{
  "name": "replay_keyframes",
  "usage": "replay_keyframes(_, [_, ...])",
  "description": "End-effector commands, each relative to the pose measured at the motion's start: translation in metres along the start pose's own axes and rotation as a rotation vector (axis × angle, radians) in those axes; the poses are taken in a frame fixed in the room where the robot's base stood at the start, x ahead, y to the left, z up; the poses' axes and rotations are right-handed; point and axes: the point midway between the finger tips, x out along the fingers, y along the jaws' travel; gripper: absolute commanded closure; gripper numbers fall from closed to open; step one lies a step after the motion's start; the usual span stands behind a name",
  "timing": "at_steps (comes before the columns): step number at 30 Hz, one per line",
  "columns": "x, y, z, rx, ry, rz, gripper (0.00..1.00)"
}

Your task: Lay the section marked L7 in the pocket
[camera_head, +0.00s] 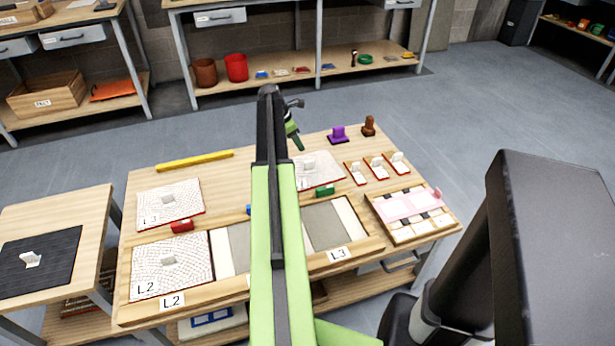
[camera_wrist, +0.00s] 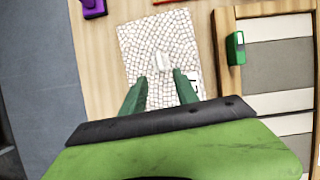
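My gripper (camera_head: 292,130) is open and empty in the head view, over the table's back part. In the wrist view my gripper's (camera_wrist: 160,76) two green fingers are apart, with a mosaic section (camera_wrist: 145,40) beyond them. Its upright white handle (camera_wrist: 162,60) lies near the gap between the fingertips. This section also shows in the head view (camera_head: 325,172); its mark is mostly hidden. No L7 mark is readable. The wooden frame (camera_head: 205,300) has a left pocket filled by a section marked L2 (camera_head: 155,275). Grey pocket floor (camera_head: 325,225) shows right of my arm; my arm hides the middle.
A section marked L3 (camera_head: 165,204) lies behind the frame. Red (camera_head: 182,226) and green (camera_head: 325,190) blocks stand along the frame's back edge. Several small handled tiles and a tray (camera_head: 420,232) are at right. A yellow bar (camera_head: 195,160) lies at the back. A side table holds a dark panel (camera_head: 55,250).

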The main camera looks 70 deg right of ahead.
Motion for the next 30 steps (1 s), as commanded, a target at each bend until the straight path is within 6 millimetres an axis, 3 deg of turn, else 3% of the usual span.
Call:
replay_keyframes(1, [0.023, 0.0, -0.004, 0.001, 0.0, 0.0, 0.64])
replay_keyframes(9, [0.078, 0.001, -0.005, 0.0, 0.001, 0.0, 0.64])
replay_keyframes(17, [0.084, 0.001, -0.002, -0.001, 0.001, 0.001, 0.64])
replay_keyframes(26, [0.131, 0.003, -0.005, -0.001, 0.001, 0.001, 0.64])
replay_keyframes(30, [0.135, 0.002, -0.003, -0.002, 0.001, 0.002, 0.64])
